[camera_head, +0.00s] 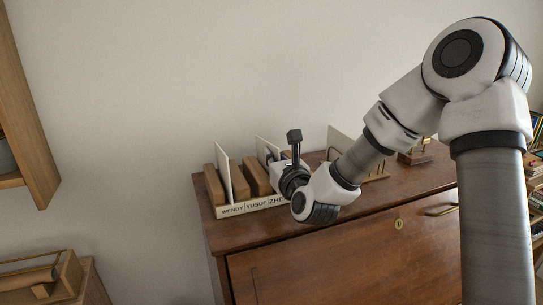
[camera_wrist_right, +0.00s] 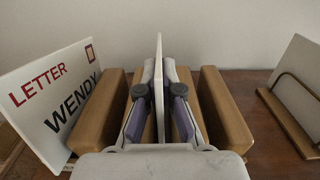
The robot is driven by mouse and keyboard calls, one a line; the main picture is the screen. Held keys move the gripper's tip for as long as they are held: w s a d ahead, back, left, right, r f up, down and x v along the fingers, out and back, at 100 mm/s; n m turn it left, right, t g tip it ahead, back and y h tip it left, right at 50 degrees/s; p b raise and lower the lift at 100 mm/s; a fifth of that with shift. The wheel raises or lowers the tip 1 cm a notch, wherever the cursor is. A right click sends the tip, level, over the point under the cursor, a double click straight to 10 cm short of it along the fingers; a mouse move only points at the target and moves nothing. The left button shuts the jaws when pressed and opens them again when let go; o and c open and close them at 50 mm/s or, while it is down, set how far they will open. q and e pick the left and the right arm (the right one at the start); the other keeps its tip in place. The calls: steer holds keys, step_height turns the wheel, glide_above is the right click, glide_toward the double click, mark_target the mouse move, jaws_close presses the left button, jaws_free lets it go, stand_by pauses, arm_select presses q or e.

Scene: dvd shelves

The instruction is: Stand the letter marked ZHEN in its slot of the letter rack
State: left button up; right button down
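The letter rack (camera_head: 238,210) stands on the brown cabinet, its front strip reading WENDY, YUSUF and ZHE, the rest covered by my right gripper. My right gripper (camera_head: 271,158) is shut on a white letter (camera_head: 264,146). In the right wrist view my gripper (camera_wrist_right: 159,95) pinches this letter (camera_wrist_right: 159,65) edge-on and upright, so its marking is unreadable. It stands in line with the gap between two middle wooden dividers; its lower edge is hidden, so I cannot tell whether it touches the rack. My left gripper is out of view.
The letter marked WENDY (camera_wrist_right: 55,95) leans in the leftmost slot. Wooden dividers (camera_wrist_right: 225,110) stand close on both sides of my gripper. Right of the rack, a card (camera_wrist_right: 300,85) stands in a wire holder (camera_wrist_right: 296,110). A brass-coloured object (camera_head: 415,155) stands farther right.

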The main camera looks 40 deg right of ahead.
steer(key=shift+s+a+f, duration=0.1)
steer(key=shift+f, duration=0.35)
steer(key=c, duration=1.4)
jaws_free()
steer(key=shift+c, duration=0.2)
steer(key=shift+o, duration=1)
steer(key=shift+d, duration=0.2)
step_height(320, 180, up, 10)
steer(key=shift+r, duration=0.1)
